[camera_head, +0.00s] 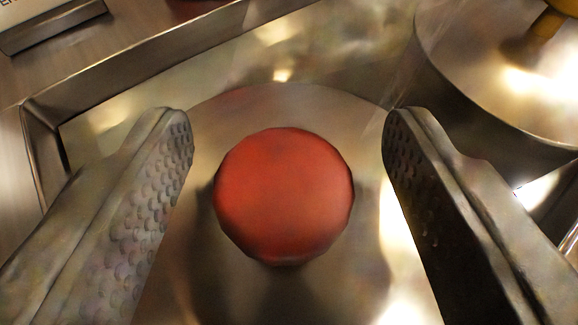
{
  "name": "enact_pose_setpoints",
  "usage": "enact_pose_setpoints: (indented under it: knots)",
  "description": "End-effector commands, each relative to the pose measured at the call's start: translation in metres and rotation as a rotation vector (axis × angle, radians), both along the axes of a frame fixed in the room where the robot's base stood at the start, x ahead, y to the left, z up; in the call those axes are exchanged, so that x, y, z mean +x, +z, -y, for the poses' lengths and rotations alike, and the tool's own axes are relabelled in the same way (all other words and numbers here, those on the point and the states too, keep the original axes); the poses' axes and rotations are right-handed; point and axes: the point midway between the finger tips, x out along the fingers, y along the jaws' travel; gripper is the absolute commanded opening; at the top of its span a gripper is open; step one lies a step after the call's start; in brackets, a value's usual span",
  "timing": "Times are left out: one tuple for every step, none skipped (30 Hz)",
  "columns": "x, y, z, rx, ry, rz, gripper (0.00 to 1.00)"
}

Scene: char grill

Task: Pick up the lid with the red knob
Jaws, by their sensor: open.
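The red knob (284,196) is round and sits in the middle of the camera_head view. It stands on a shiny metal lid (285,98), whose curved far edge shows behind the knob. My gripper (288,125) is open, with one dark textured finger to the left of the knob and one to the right. A gap shows between the knob and each finger, and the gripper holds nothing. The near part of the lid runs out of the bottom of the picture.
Another round metal lid (480,70) with a yellow knob (549,22) is at the upper right, close to my right finger. A raised metal rim (130,68) runs along the upper left. Shiny metal surface lies behind the red-knobbed lid.

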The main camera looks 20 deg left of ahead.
Motion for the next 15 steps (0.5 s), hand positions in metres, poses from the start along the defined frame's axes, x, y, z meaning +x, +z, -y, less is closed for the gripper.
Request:
enact_pose_setpoints:
  knots:
    - [0.006,-0.004,-0.002,0.000,0.000,0.000,0.55]
    - [0.009,-0.005,-0.003,0.000,0.000,0.000,0.55]
    - [0.012,-0.006,-0.004,0.000,0.000,0.000,0.55]
    - [0.014,-0.007,-0.004,0.000,0.000,0.000,0.55]
    - [0.015,-0.007,-0.005,0.000,0.001,0.000,0.55]
    - [0.017,-0.008,-0.005,0.000,0.001,0.000,0.55]
    - [0.017,-0.008,-0.006,0.000,0.001,0.000,0.55]
    - [0.018,-0.008,-0.006,0.000,0.001,0.000,0.55]
    - [0.018,-0.008,-0.006,0.000,0.001,0.000,0.55]
    - [0.018,-0.007,-0.006,0.000,0.001,0.000,0.55]
    - [0.017,-0.007,-0.006,0.001,0.001,0.001,0.55]
    - [0.017,-0.007,-0.006,0.000,0.001,0.000,0.55]
    - [0.017,-0.007,-0.006,-0.001,0.001,0.000,0.52]
    - [0.017,-0.007,-0.006,0.000,0.002,0.001,0.44]
    - [0.017,-0.007,-0.006,0.000,0.002,0.001,0.33]
